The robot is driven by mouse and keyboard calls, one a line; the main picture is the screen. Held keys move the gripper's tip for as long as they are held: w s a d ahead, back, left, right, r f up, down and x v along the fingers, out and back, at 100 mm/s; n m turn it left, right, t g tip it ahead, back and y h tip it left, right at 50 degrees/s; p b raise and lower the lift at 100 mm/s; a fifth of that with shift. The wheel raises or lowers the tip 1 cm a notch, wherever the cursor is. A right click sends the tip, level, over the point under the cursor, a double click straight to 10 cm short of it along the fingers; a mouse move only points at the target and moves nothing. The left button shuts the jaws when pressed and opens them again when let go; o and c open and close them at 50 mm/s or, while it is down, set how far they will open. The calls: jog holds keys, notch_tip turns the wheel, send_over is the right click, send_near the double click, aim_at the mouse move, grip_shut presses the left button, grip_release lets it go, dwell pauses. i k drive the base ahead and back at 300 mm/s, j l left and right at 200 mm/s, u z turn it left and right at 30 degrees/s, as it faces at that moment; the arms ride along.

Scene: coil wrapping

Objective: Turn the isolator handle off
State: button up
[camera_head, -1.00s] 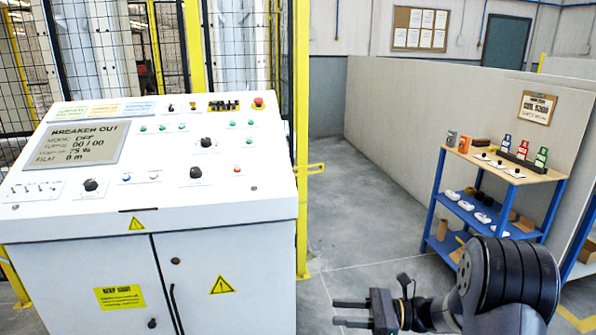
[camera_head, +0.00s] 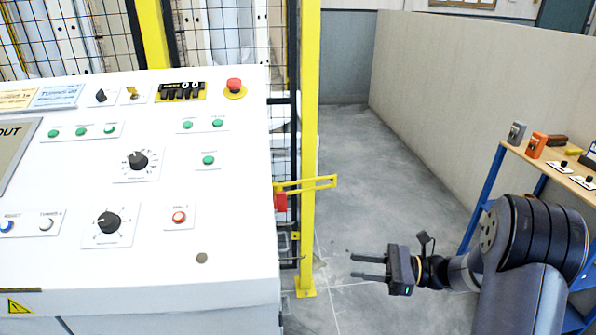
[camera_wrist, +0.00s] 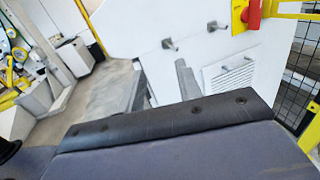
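The red isolator handle (camera_head: 281,202) shows at the right side of the white console in the head view, partly hidden by the console edge. In the wrist view the red handle (camera_wrist: 253,13) sits on a yellow plate at the top right, cut by the frame edge. I cannot tell its exact turn position. My gripper (camera_head: 353,266) is to the right of the console and lower than the handle, apart from it. Its two fingers are spread and empty. They also show in the wrist view (camera_wrist: 160,67), left of and below the handle.
The console (camera_head: 150,255) fills the left. A yellow post (camera_head: 308,120) and a yellow bar (camera_head: 318,182) stand close by the handle. Pegs (camera_wrist: 190,36) and a vent (camera_wrist: 232,75) are on the white panel. A blue-framed shelf (camera_head: 484,196) stands right. Floor between is clear.

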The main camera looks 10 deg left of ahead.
aim_at(281, 202)
jog(key=i+l+u, duration=0.1)
jog(key=i+u, duration=0.15)
jog(key=i, duration=0.3)
jog(key=i+l+u, duration=0.15)
jog(key=i+u, duration=0.15)
jog(key=i, duration=0.2)
